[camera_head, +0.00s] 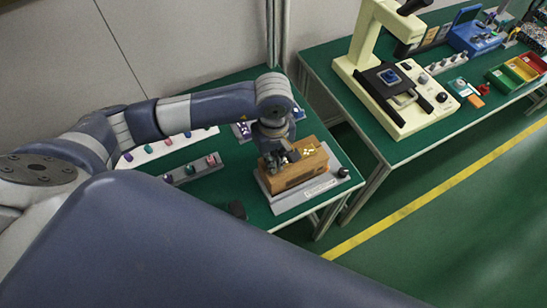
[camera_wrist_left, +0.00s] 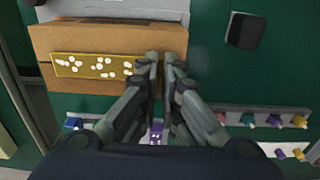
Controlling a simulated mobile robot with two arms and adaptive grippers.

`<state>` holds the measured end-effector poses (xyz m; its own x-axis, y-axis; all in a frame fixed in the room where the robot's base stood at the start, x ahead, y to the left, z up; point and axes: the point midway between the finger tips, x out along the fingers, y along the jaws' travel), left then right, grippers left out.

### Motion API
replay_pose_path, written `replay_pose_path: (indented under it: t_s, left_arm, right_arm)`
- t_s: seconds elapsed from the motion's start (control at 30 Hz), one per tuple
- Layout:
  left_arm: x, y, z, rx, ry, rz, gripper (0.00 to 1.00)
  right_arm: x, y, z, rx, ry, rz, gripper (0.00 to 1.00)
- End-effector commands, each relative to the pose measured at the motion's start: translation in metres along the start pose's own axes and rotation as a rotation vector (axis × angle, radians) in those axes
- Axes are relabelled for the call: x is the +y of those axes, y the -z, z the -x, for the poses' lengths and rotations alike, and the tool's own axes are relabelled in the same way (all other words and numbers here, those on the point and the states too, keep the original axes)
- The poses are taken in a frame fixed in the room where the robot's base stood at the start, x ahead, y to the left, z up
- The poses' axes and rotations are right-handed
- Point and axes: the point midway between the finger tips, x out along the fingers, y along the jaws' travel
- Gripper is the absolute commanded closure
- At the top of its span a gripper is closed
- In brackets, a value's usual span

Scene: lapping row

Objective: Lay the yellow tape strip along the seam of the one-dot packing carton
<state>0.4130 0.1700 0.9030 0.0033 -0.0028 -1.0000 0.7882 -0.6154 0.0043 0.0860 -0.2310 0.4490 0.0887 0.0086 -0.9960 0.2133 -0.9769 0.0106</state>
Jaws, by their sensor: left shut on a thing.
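The brown packing carton (camera_head: 290,178) sits on a grey base plate on the near green table; it also fills the upper left of the left wrist view (camera_wrist_left: 100,40). The yellow tape strip (camera_wrist_left: 92,65) with white marks lies over the carton's top face, and part of it shows in the head view (camera_head: 311,151). My left gripper (camera_wrist_left: 161,60) is above the carton, shut on one end of the strip. The fingers hide that end. I cannot make out a dot on the carton or the seam under the strip. My right gripper is not in view.
A grey rack with small coloured pieces (camera_head: 193,169) and a white strip with more pieces (camera_head: 165,147) lie left of the carton. A black knob (camera_head: 343,172) is at the plate's right end. A second table holds a cream microscope (camera_head: 375,75) and bins.

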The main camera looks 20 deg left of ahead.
Motion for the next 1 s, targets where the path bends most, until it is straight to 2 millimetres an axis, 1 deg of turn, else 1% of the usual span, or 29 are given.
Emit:
replay_pose_path:
  t_s: [0.17,0.2,0.27,0.57,0.67,0.77,0.87,1.0]
  left_arm:
    - [0.0,0.0,0.001,0.0,0.0,0.0,1.0]
    - [0.0,0.0,0.001,0.0,0.0,0.0,0.86]
    - [0.0,0.0,0.001,0.0,0.0,0.0,0.72]
    - [0.0,0.0,0.001,0.001,0.0,0.0,0.71]
    - [0.001,0.0,0.004,0.001,-0.002,0.0,0.71]
    - [0.002,0.001,0.016,0.003,-0.005,-0.001,0.71]
    - [0.001,0.002,0.035,0.005,-0.006,-0.001,0.71]
    - [0.001,0.001,0.066,0.004,-0.006,-0.002,0.71]
  right_arm:
    - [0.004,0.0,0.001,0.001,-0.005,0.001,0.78]
    - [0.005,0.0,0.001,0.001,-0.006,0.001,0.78]
    - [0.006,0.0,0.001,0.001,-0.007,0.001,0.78]
    - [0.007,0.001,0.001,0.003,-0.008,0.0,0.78]
    - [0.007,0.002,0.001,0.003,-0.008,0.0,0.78]
    - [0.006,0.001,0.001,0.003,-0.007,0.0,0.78]
    - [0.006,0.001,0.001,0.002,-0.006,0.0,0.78]
    - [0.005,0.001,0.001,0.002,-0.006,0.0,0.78]
